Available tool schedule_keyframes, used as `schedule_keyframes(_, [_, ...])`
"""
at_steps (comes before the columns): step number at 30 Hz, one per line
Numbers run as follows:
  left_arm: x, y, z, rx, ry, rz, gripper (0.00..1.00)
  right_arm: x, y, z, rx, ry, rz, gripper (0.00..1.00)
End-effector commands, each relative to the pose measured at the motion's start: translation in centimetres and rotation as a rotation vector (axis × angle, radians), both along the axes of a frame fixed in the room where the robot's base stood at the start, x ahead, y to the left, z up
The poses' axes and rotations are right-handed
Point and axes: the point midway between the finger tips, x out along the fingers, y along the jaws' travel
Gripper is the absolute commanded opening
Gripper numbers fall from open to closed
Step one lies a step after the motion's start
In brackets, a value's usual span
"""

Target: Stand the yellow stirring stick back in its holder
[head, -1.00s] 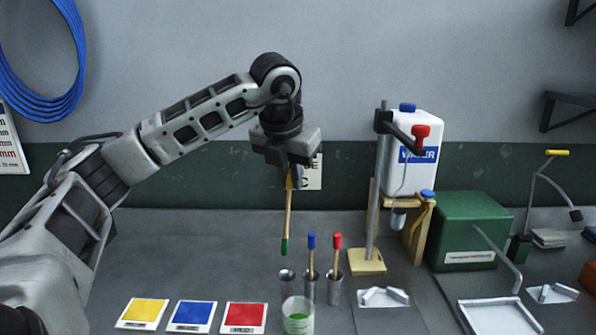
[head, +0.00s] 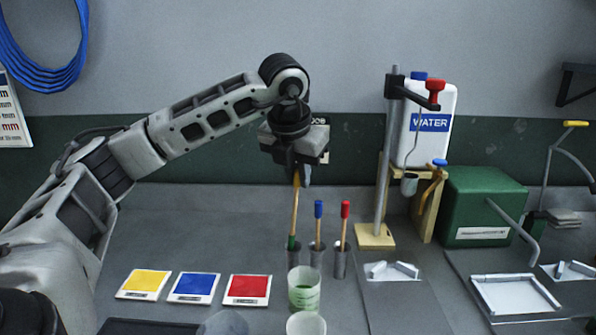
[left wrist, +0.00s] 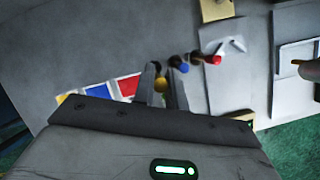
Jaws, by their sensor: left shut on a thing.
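My left gripper (head: 301,178) is shut on the yellow stirring stick (head: 295,212) near its top. The stick hangs almost upright, with a wooden shaft and a green lower end. That green end is at the mouth of the leftmost metal holder (head: 294,257); I cannot tell how far inside it is. In the left wrist view the stick's yellow top (left wrist: 161,84) shows between the fingers. The blue stick (head: 318,223) and the red stick (head: 344,222) stand in the two holders to the right. My right gripper is not in view.
A cup with green liquid (head: 304,287) stands just in front of the holders, with another cup (head: 306,323) nearer. Yellow, blue and red cards (head: 248,290) lie to the left. A stand (head: 376,236) and water container (head: 428,124) are at the right. The back left bench is clear.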

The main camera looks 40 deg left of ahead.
Motion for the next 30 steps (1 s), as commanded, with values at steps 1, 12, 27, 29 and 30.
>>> schedule_keyframes(1, [0.0,0.0,-0.7,0.000,0.001,0.000,0.00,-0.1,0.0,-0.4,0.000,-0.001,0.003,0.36])
schedule_keyframes(12, [0.0,0.0,-3.3,0.000,0.003,-0.001,0.00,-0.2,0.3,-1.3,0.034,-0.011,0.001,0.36])
schedule_keyframes(27, [-0.1,0.0,-4.7,0.000,0.005,0.000,0.00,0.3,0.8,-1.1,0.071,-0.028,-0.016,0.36])
schedule_keyframes(29, [-0.1,0.0,-4.7,0.000,0.005,0.000,0.00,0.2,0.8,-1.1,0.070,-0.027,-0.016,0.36])
schedule_keyframes(30, [-0.1,0.0,-4.7,0.000,0.005,0.000,0.00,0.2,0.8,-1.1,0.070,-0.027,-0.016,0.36])
